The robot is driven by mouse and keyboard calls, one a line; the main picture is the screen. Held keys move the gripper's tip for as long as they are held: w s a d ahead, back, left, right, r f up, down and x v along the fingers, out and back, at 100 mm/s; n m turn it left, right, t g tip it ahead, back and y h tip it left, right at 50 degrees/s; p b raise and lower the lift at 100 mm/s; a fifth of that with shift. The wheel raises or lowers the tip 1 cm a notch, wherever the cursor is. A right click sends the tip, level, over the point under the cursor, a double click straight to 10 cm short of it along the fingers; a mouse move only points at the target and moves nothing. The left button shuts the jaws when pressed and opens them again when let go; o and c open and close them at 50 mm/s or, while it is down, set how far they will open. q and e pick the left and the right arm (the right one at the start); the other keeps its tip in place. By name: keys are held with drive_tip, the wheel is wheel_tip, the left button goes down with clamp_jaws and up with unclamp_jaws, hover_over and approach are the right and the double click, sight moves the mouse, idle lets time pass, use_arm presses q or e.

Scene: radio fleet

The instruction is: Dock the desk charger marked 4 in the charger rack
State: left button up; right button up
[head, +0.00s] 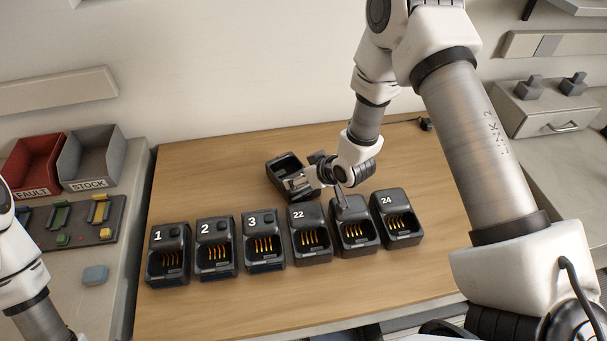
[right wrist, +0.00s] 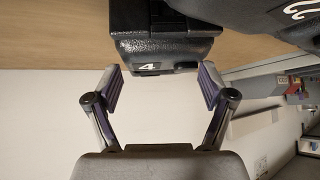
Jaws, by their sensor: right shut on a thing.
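Chargers 1 (head: 168,262), 2 (head: 216,255), 3 (head: 263,247), 22 (head: 310,240) and 24 (head: 397,222) stand in a row. My left gripper is out of frame. I cannot make out a separate rack.
Between 22 and 24 stands another charger (head: 358,236), its number hidden by a grey part. A red FAULT bin (head: 30,165) and grey STOCK bin (head: 88,158) stand at left. The wooden table (head: 200,165) is clear behind chargers 1 to 3.

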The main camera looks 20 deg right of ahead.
drive_tip(key=o, duration=1.6)
drive_tip(key=shift+w+f, duration=0.1)
drive_tip(key=shift+o, duration=0.2)
